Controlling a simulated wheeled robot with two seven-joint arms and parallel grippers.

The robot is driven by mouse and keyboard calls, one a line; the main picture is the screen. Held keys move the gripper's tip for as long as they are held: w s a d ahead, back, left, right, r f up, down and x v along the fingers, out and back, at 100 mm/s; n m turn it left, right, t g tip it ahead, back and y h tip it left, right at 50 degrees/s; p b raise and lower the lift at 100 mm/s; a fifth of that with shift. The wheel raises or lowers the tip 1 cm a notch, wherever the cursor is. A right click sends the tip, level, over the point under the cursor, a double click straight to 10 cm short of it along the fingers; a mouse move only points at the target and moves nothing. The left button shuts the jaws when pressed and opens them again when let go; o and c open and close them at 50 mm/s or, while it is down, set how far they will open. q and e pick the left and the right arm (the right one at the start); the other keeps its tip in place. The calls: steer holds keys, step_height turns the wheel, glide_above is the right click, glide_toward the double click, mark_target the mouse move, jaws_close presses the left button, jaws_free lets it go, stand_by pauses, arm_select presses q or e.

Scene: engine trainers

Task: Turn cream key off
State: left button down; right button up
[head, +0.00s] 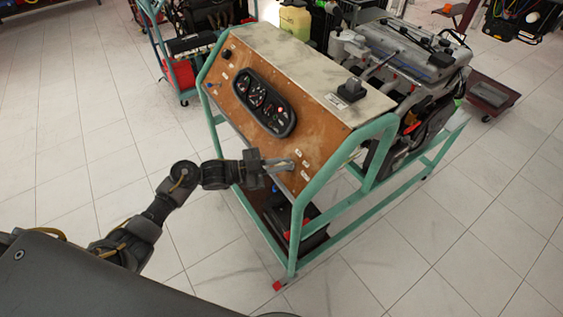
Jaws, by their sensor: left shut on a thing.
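The engine trainer's brown panel (318,142) faces me in a green frame, with a black instrument cluster (264,102) on it. A small red light shows on the cluster. My left gripper (289,164) reaches from the left to the lower right part of this panel. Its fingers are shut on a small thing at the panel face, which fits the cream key. The key is hidden by the fingers, so I cannot tell its angle. My right gripper is not in view.
The green frame (333,166) runs down close to the right of my left gripper. A black battery-like box (300,226) sits low inside the frame. The engine (415,62) stands behind the panel. A second trainer stands at the back left. Open tiled floor lies left and front.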

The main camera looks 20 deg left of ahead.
arm_select(q)
steer(key=n+t+y+p, duration=0.1)
steer(key=n+t, duration=0.1)
steer(key=n+t+p, duration=0.2)
steer(key=n, duration=0.1)
steer(key=shift+r+n+y, duration=0.2)
steer(key=shift+n+y, duration=0.1)
steer(key=shift+y, duration=0.1)
steer(key=shift+f+n+t+y+p, duration=0.1)
steer(key=shift+n+t+y+p, duration=1.25)
steer(key=shift+n, duration=0.65)
steer(key=shift+t, duration=0.25)
steer(key=c, duration=1.5)
jaws_free()
steer(key=shift+f, duration=0.1)
steer(key=shift+a, duration=0.1)
steer(key=shift+b+v, duration=1.75)
steer(key=shift+v, duration=3.6)
